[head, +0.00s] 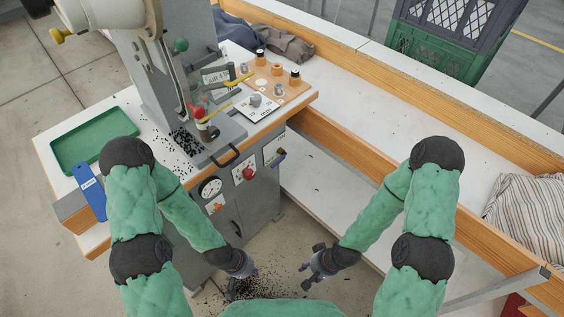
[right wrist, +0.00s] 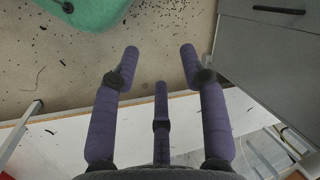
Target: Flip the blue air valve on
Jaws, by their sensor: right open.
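A small dark, bluish fitting (head: 280,154) sits at the right end of the press cabinet's front, beside a white label plate; it may be the air valve, but it is too small to tell its handle position. My left gripper (head: 238,284) hangs low in front of the cabinet, partly hidden against the speckled floor; its fingers are unclear. My right gripper (head: 311,264) is open and empty, to the right of the left one and well below the fitting. Its spread purple fingers show in the right wrist view (right wrist: 160,62) with nothing between them.
The grey press cabinet (head: 234,228) carries a round gauge (head: 210,187) and a red switch (head: 248,173). A green tray (head: 84,140) and a blue strip-like object (head: 91,192) are on the left. A long wood-edged bench (head: 400,130) runs along the right.

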